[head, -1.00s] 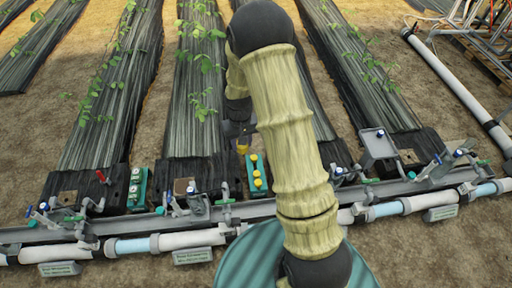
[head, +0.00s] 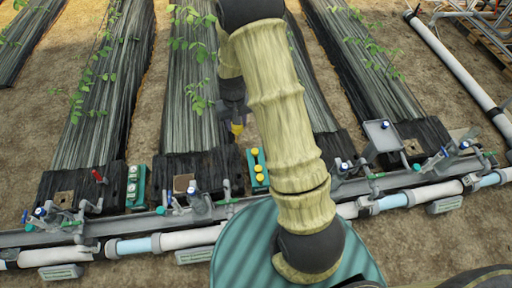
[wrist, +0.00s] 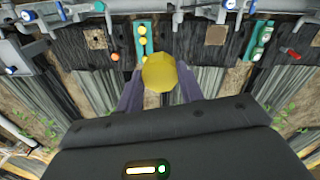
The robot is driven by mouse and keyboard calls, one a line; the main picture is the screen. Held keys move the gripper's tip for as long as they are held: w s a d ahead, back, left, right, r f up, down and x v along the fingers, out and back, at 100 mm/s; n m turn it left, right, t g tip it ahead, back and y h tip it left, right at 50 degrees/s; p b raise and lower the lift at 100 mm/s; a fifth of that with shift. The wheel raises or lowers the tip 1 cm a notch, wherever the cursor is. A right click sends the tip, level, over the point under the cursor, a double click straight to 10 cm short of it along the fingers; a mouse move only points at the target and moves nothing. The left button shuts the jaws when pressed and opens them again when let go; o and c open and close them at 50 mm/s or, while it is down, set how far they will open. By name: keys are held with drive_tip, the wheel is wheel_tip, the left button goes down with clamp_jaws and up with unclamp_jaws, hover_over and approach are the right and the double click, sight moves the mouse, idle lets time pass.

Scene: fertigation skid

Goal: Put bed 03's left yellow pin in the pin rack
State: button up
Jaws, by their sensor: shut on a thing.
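My gripper (head: 236,126) is shut on a yellow pin (wrist: 163,73) and holds it above the black bed cover. The pin's yellow end also shows at the fingertips in the head view (head: 237,129). A teal rack (head: 251,158) with yellow pins in it lies just below and right of my gripper in the head view. In the wrist view this rack (wrist: 149,31) is just beyond the held pin, and the held pin looks apart from it. The pin's lower part and bed labels cannot be made out.
A second teal rack (head: 142,188) with pale green-white pins stands to the left. Grey rail (head: 115,228) with blue-handled valves and white pipes crosses the front. A grey plate (head: 383,135) stands at right.

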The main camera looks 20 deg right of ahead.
drive_tip(key=w+d+f+b, duration=0.4)
drive_tip(key=w+f+b, duration=0.1)
drive_tip(key=f+b, duration=0.8)
drive_tip(key=w+d+f+m+b, duration=0.1)
drive_tip(key=w+d+f+b, duration=0.4)
drive_tip(key=f+b, duration=0.7)
drive_tip(key=w+d+f+m+b, duration=0.1)
drive_tip(key=w+d+f+b, duration=0.3)
drive_tip(key=f+b, duration=0.9)
wheel_tip(320, 180, down, 8)
drive_tip(key=shift+w+d+f+b, duration=0.1)
drive_tip(key=shift+w+d+b, duration=0.2)
drive_tip(key=shift+w, duration=0.45)
wheel_tip(320, 180, down, 10)
drive_tip(key=b, duration=0.7)
drive_tip(key=shift+b, duration=0.3)
drive_tip(key=shift+f, duration=0.85)
